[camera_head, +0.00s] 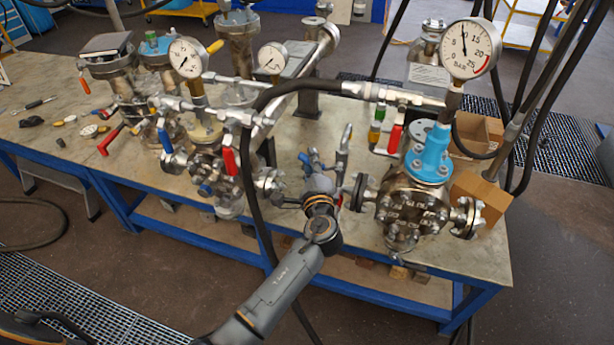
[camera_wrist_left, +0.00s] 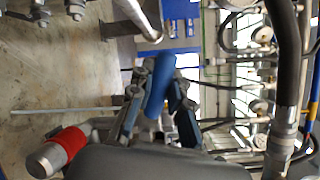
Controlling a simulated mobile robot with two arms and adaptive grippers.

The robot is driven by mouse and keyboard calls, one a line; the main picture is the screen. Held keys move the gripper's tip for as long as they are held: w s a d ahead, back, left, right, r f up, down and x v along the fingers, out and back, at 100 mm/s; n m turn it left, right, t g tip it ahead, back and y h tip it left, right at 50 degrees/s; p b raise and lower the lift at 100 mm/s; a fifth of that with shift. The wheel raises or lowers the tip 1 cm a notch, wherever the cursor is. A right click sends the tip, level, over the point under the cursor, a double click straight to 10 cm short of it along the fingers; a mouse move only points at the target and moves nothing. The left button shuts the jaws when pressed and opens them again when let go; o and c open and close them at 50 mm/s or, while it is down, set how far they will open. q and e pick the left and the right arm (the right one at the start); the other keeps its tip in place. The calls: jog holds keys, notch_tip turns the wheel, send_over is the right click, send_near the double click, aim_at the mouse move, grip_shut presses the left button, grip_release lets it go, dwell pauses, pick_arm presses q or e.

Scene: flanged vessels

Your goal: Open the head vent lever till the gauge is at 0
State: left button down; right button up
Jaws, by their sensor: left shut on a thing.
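My left gripper (camera_head: 314,172) reaches over the front edge of the bench, between the middle and right vessels. In the left wrist view its fingers (camera_wrist_left: 160,92) are shut on a blue lever handle (camera_wrist_left: 160,85). Blue parts (camera_head: 308,160) show at the gripper in the head view, but the fingers hide much of the grip. The right vessel (camera_head: 412,212) has a light blue neck (camera_head: 430,155) and a large gauge (camera_head: 470,48) above it. That gauge's needle points nearly straight up, around 10 bar. My right gripper is not in view.
A black hose (camera_head: 252,170) hangs close to the left of my arm. A red lever (camera_head: 396,138) stands left of the blue neck. The middle vessel (camera_head: 215,165) carries a red-handled valve (camera_head: 229,160). Smaller gauges (camera_head: 188,58) stand at the left. Small loose parts (camera_head: 85,130) lie at the bench's left.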

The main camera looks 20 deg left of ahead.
pick_arm(q)
jog(key=shift+d+r+m+t+b, duration=0.25)
jog(key=shift+r+m+t+b, duration=0.15)
jog(key=shift+m, duration=0.5)
jog(key=m, duration=0.1)
jog(key=d+r+m+t+b, duration=0.1)
jog(key=shift+r+m+y, duration=0.2)
jog(key=shift+m+y, duration=0.1)
jog(key=shift+m, duration=0.1)
jog(key=shift+d+r+m+t+b, duration=0.35)
jog(key=shift+d+m+t, duration=0.15)
jog(key=shift+m, duration=0.5)
jog(key=shift+s+d+r+m+t+h+b, duration=0.1)
jog(key=shift+d+r+m+t+h+b, duration=0.4)
jog(key=shift+m, duration=1.1)
jog(key=shift+w+d+m+t+h+b, duration=0.15)
jog(key=shift+d+m+t+h, duration=0.55)
jog(key=shift+m, duration=0.9)
jog(key=shift+s+d+r+m+t+h+b, duration=0.15)
jog(key=shift+d+r+m+t+h+b, duration=0.2)
jog(key=shift+d+m+h, duration=0.85)
jog(key=shift+a+f+m+y, duration=0.1)
jog(key=shift+a+m+y, duration=0.2)
jog(key=shift+m+y, duration=0.2)
jog(key=c, duration=1.2)
grip_release()
